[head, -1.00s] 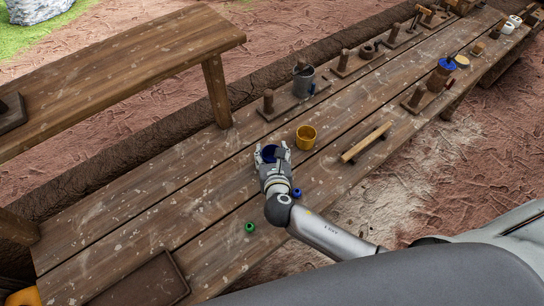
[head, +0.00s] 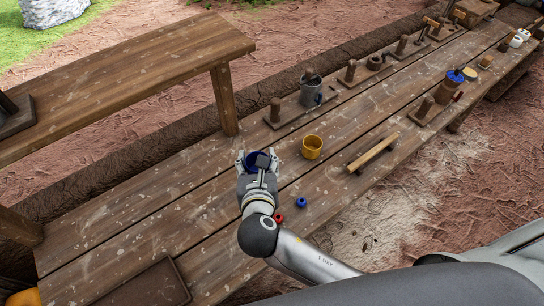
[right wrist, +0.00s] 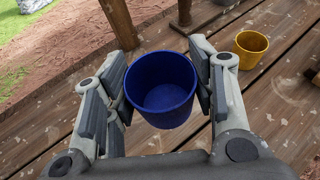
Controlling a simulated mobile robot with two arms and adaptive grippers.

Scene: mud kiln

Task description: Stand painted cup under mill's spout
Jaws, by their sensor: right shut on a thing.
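A deep blue cup (head: 258,168) is held upright in my right gripper (head: 257,160), near the middle of the long bench. In the right wrist view the blue cup (right wrist: 161,92) sits between the two fingers of the right gripper (right wrist: 162,85), its open mouth facing the camera. A yellow cup (head: 312,148) stands on the bench just right of it and also shows in the right wrist view (right wrist: 250,48). A brown device with a blue top (head: 448,90), possibly the mill, stands farther along the bench; its spout is too small to make out. My left gripper is out of view.
A grey mug (head: 309,92) stands on a board with a wooden peg behind the cups. A tray (head: 150,284) is at the near left.

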